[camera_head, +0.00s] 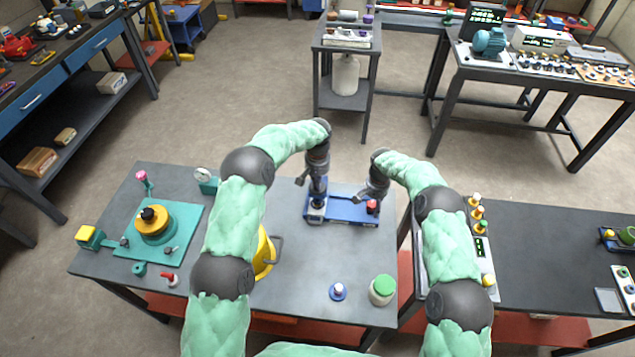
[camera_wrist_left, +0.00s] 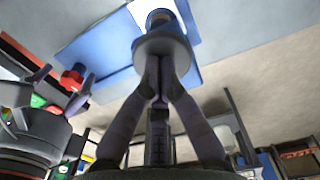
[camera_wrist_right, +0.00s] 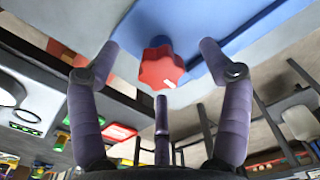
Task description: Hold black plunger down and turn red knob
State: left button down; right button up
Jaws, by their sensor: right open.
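A blue base plate (camera_head: 345,213) lies on the grey table and carries the plunger and the knob. The dark plunger (camera_wrist_left: 162,40) has a wide round cap and stands on a white patch at the left end. My left gripper (camera_wrist_left: 158,62) points down at it with fingers together, tips at the cap; they appear to touch it. In the head view the left gripper (camera_head: 317,190) largely hides the plunger. The lobed red knob (camera_head: 372,206) with a white mark sits at the right end. My right gripper (camera_wrist_right: 160,55) is open, with the red knob (camera_wrist_right: 161,68) between its spread fingers, apparently without contact.
A yellow part with a handle (camera_head: 265,253) stands left of the blue plate. A teal plate with a yellow-topped round fixture (camera_head: 153,222) is at the left. A panel of yellow buttons is right.

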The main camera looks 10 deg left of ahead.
pick_arm(q)
notch_tip(320, 180, up, 8)
jog(key=shift+w, duration=0.15)
dwell(0.7)
jog(key=shift+f, duration=0.1)
jog(key=shift+r+p, duration=1.15)
jog(key=shift+p, duration=0.05)
pick_arm(e)
jog(key=shift+r, duration=4.05)
pick_arm(q)
jog(key=shift+r, duration=0.1)
